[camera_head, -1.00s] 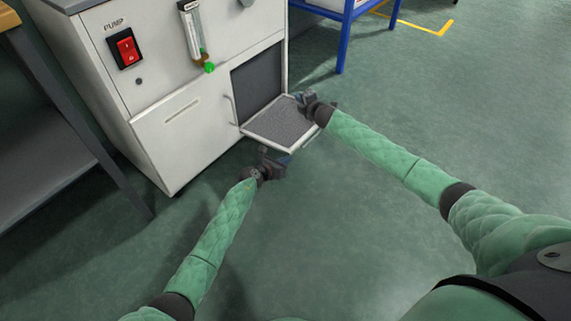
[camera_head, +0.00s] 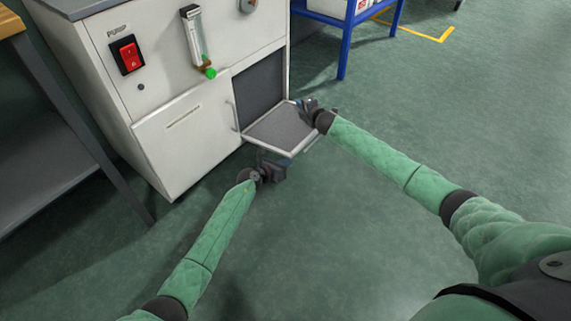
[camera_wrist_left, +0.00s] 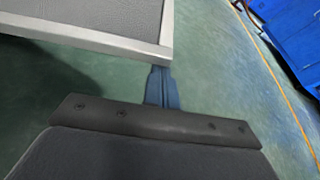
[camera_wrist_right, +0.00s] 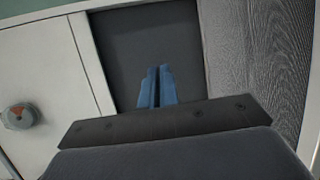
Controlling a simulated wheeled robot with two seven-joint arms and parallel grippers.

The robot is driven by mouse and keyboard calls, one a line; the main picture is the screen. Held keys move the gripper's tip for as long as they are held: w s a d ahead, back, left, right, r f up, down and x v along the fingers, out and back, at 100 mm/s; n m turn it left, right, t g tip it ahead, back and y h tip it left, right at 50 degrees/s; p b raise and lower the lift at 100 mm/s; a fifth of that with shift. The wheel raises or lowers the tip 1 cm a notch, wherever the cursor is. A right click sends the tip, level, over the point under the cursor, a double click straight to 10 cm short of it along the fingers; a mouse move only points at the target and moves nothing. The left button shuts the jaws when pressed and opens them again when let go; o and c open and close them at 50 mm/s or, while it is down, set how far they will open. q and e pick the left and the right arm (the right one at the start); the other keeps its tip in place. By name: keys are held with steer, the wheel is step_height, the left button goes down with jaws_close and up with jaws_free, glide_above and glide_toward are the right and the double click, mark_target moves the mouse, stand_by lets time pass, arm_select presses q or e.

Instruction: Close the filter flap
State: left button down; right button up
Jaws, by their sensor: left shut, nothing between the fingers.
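The filter flap (camera_head: 281,128) hangs open at the lower right of the white cabinet, lying out nearly flat in front of the dark opening (camera_head: 259,80). It has a grey mesh face and a pale metal frame. My left gripper (camera_head: 274,168) is shut and empty, low beside the flap's front edge. In the left wrist view its blue fingers (camera_wrist_left: 162,88) show just past the corner of the flap's frame (camera_wrist_left: 120,42); contact cannot be told. My right gripper (camera_head: 308,104) is at the flap's right side. In the right wrist view its fingers (camera_wrist_right: 157,87) are together, empty, before the opening, with mesh (camera_wrist_right: 258,55) to the right.
The white cabinet (camera_head: 190,135) carries a red pump switch (camera_head: 127,54) and a flow meter (camera_head: 195,38). A closed door panel with a handle is left of the opening. A blue-framed stand (camera_head: 345,45) is behind on the right. The green floor in front is clear.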

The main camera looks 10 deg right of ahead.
steer(key=shift+o, duration=1.1)
